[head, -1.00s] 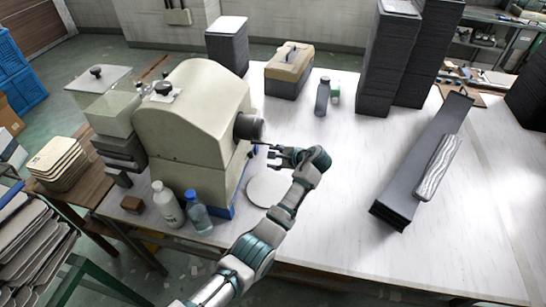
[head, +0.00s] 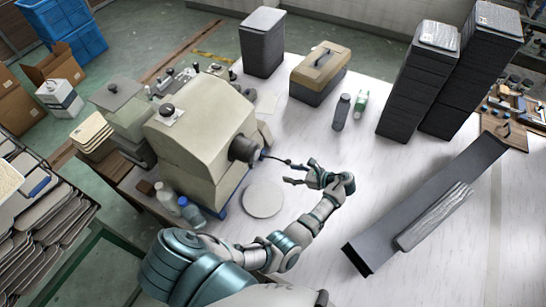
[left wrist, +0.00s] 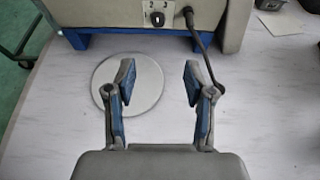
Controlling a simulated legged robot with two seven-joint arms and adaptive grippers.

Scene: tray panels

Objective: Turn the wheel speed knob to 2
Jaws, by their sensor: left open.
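The cream machine (head: 205,130) stands on the white table, with a dark round spout on its right side. In the left wrist view, the dark knob (left wrist: 157,19) sits on the machine's front at the top edge, under a small label (left wrist: 158,7) reading 2 and 3. I cannot tell which number it points at. My left gripper (head: 300,172) is right of the machine. In the left wrist view my gripper (left wrist: 158,78) is open and empty, its two blue-padded fingers apart, with the knob ahead between them and not touched. My right gripper is not in view.
A black lever (left wrist: 201,45) hangs from the machine beside the right finger. A round pale disc (head: 263,198) lies on the table. Bottles (head: 190,210) stand near the machine's left front. A long dark chute (head: 425,205) lies right; the table between is clear.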

